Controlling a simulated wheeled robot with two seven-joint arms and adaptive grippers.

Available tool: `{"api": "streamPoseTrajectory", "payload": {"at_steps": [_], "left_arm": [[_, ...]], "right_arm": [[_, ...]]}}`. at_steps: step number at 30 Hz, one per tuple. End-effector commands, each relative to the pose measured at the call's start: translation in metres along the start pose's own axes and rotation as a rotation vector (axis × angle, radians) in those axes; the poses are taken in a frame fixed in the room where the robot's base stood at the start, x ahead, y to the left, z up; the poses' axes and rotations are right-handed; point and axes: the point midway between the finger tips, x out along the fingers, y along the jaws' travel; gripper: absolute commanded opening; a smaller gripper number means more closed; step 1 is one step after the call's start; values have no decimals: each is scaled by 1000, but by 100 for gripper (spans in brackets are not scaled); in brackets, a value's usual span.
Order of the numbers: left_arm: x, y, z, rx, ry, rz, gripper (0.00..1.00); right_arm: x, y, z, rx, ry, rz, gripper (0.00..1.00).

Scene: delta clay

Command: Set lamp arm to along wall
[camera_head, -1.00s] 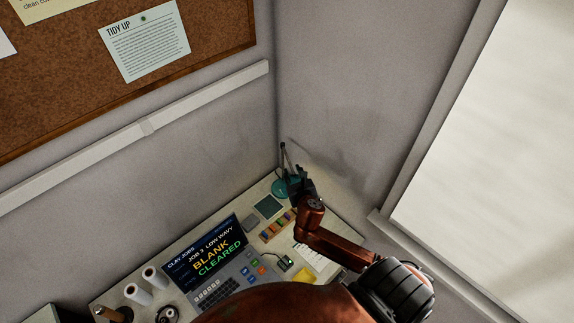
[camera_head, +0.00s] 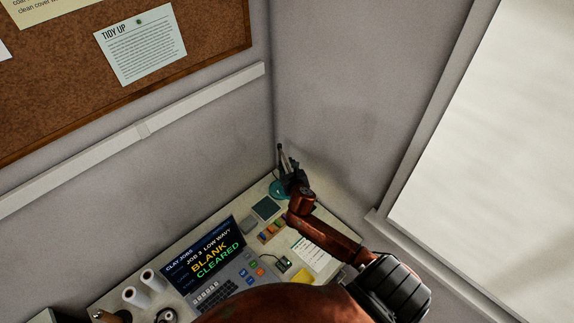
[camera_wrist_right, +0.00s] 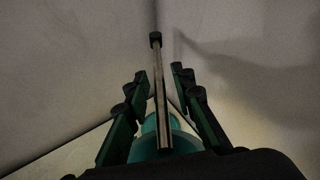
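The desk lamp has a round teal base (camera_head: 279,189) and stands in the far corner of the desk, by the walls. In the right wrist view its slim metal arm (camera_wrist_right: 158,95) with a dark tip rises between my fingers, and the teal base (camera_wrist_right: 168,137) shows below. My right gripper (camera_wrist_right: 158,72) is open, with one finger on each side of the lamp arm and visible gaps to both. In the head view my right gripper (camera_head: 292,176) is dark and small at the lamp, partly covering it. My left gripper is not in view.
The desk holds a screen (camera_head: 208,255) reading "BLANK CLEARED", a keypad (camera_head: 213,294), a dark square pad (camera_head: 266,208), small coloured blocks (camera_head: 272,231) and white rolls (camera_head: 135,297). Walls meet close behind the lamp. A bright panel (camera_head: 490,150) is at right.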

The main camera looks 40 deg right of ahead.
Motion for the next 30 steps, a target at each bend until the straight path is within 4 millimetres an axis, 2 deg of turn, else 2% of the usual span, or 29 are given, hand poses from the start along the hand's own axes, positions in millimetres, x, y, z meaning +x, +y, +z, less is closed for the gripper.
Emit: {"api": "streamPoseTrajectory", "payload": {"at_steps": [9, 30], "left_arm": [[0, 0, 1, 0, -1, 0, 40], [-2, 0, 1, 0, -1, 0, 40]], "right_arm": [[0, 0, 0, 0, 0, 0, 0], [0, 5, 2, 4, 2, -6, 0]]}}
